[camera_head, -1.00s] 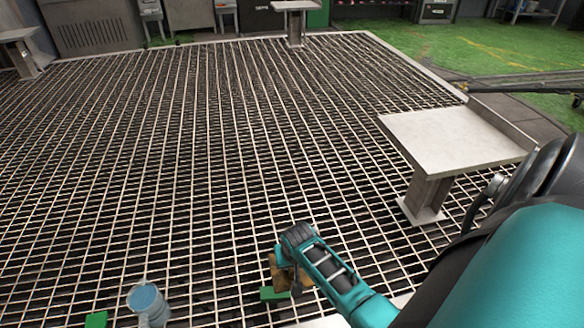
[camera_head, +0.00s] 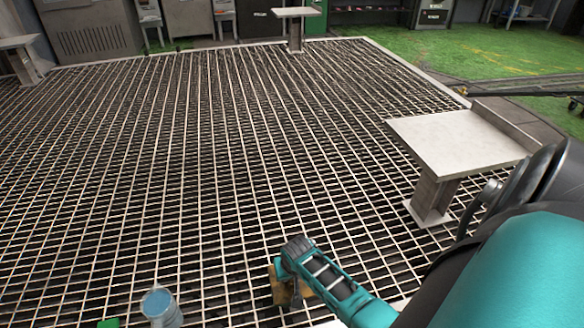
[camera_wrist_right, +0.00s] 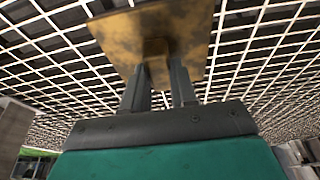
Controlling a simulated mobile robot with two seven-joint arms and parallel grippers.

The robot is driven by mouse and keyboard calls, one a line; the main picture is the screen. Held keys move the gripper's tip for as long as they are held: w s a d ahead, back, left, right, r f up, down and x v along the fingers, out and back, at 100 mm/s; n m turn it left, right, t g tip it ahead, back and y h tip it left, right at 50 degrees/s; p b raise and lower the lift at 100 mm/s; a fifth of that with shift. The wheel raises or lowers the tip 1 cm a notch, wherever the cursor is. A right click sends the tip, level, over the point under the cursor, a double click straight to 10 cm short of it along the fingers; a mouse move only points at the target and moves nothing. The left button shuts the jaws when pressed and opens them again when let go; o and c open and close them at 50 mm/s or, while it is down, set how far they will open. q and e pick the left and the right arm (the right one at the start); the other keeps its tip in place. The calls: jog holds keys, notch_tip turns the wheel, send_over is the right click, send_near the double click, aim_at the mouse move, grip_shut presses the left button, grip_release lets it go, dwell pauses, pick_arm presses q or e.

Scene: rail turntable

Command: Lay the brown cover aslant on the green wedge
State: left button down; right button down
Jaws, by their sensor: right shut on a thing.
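The brown cover is a flat, worn brown plate; it shows large at the top of the right wrist view (camera_wrist_right: 130,35) and partly behind my arm in the head view (camera_head: 277,288). My right gripper (camera_wrist_right: 158,72) is shut on a small block on the cover's near face. In the head view my right gripper (camera_head: 296,292) is low in the middle, mostly hidden by its own wrist. A green piece (camera_head: 108,324) is cut off by the bottom edge; I cannot tell whether it is the wedge. No green shows beside the cover. My left gripper is out of view.
A light blue cylinder (camera_head: 161,304) stands at the bottom left. A grey pedestal table (camera_head: 455,140) stands at the right, its top empty. A grating (camera_head: 200,170) spans the floor, mostly clear. Smaller pedestals stand at the far edge.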

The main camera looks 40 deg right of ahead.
aim_at(292, 286)
jog(key=shift+w+r, duration=0.1)
jog(key=shift+r, duration=0.1)
jog(key=shift+f+b, duration=2.05)
jog(key=shift+f, duration=1.25)
jog(key=c, duration=0.8)
grip_release()
